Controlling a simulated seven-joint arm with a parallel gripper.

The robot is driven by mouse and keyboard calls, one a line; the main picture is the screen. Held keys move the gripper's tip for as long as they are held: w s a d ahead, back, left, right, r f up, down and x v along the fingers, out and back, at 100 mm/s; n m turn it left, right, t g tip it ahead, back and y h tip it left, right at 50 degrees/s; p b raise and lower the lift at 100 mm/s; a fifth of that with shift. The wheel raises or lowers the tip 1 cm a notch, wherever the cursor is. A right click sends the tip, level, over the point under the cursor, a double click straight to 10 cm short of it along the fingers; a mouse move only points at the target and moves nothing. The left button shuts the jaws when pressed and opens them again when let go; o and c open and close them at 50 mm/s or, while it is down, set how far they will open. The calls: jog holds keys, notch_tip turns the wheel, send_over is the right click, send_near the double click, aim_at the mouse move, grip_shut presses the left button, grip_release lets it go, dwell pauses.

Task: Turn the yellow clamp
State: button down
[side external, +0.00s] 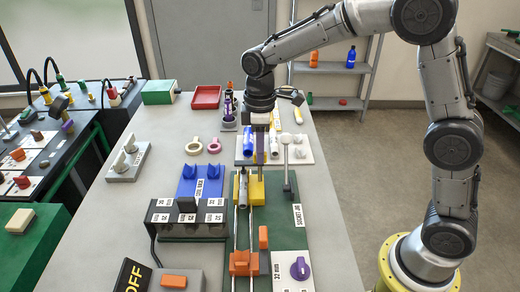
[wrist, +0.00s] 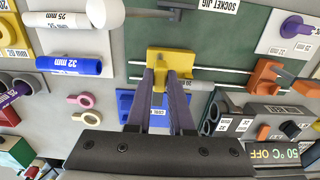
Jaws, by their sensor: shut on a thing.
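The yellow clamp (side external: 257,190) is at the far end of the green socket jig (side external: 285,240). In the wrist view the yellow clamp (wrist: 178,58) is straight ahead of my fingertips. My gripper (side external: 261,172) points down onto it from above. In the wrist view its two long fingers (wrist: 161,75) are closed on a narrow yellow part of the clamp, mostly hidden between them. A grey pipe (side external: 243,186) lies along the rails beside the clamp, partly covered by it.
An orange clamp (side external: 243,262) sits at the jig's near end, by a purple knob (side external: 300,267). A blue holder (side external: 200,186) and a black heater block (side external: 186,215) stand left of the jig. A white-topped post (side external: 287,160) stands close on the right.

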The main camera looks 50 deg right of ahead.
jog(key=shift+m, duration=0.3)
jog(key=m, duration=0.3)
jog(key=shift+m, duration=0.3)
jog(key=m, duration=0.4)
jog(key=shift+m, duration=0.3)
jog(key=m, duration=0.9)
jog(key=shift+r, duration=0.1)
jog(key=c, duration=0.8)
grip_release()
